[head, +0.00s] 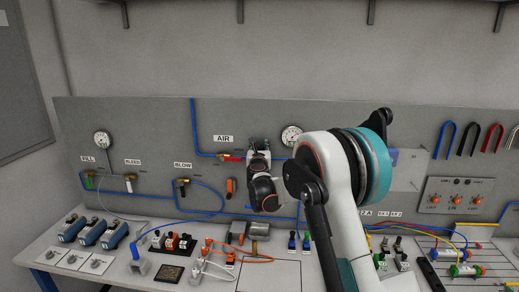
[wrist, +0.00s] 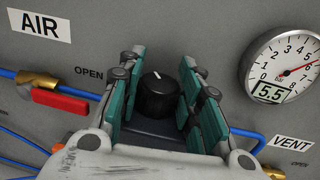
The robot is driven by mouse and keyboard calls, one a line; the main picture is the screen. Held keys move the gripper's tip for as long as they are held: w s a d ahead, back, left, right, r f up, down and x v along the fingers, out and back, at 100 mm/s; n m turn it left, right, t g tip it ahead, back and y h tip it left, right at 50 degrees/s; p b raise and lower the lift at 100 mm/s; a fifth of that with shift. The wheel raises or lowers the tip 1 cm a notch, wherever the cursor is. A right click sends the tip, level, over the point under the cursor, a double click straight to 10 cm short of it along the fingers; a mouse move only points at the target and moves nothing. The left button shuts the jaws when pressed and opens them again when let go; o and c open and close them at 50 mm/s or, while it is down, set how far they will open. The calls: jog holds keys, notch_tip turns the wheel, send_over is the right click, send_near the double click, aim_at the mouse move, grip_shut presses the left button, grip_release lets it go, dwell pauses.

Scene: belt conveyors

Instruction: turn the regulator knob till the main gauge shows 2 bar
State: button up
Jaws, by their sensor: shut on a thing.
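The black regulator knob (wrist: 157,97) sits in the middle of the wrist view, with a white mark on its top pointing up and slightly left. My gripper (wrist: 158,84) has its teal-padded fingers on both sides of the knob and is shut on it. In the head view my gripper (head: 259,152) is against the panel under my arm, and the knob is hidden there. The main gauge (wrist: 284,62) is right of the knob. Its digital window reads 5.5 and its red needle points right and up, between 5 and 6. The gauge also shows in the head view (head: 292,136).
A red valve handle (wrist: 60,104) on a brass fitting lies left of the gripper, below the AIR label (wrist: 38,25). A VENT label (wrist: 292,142) and blue tube are at lower right.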

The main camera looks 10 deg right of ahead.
jog(key=n+y, duration=0.1)
jog(key=y, duration=0.1)
jog(key=n+y+b, duration=0.1)
jog(key=y, duration=0.1)
jog(key=shift+d+f+n, duration=0.15)
jog(key=shift+n, duration=0.15)
jog(key=n+y+b, duration=0.1)
jog(key=n+y, duration=0.1)
jog(key=y, duration=0.1)
jog(key=n+g+y+b, duration=0.1)
jog(key=n+y, duration=0.1)
jog(key=y, duration=0.2)
jog(key=shift+n, duration=0.3)
jog(key=n+g+y, duration=0.5)
jog(key=n+y, duration=0.1)
jog(key=y, duration=0.1)
jog(key=shift+g, duration=0.4)
jog(key=shift+y, duration=0.4)
jog(key=o, duration=1.1)
jog(key=shift+v, duration=3.9)
jog(key=shift+r, duration=0.25)
jog(key=shift+c, duration=0.3)
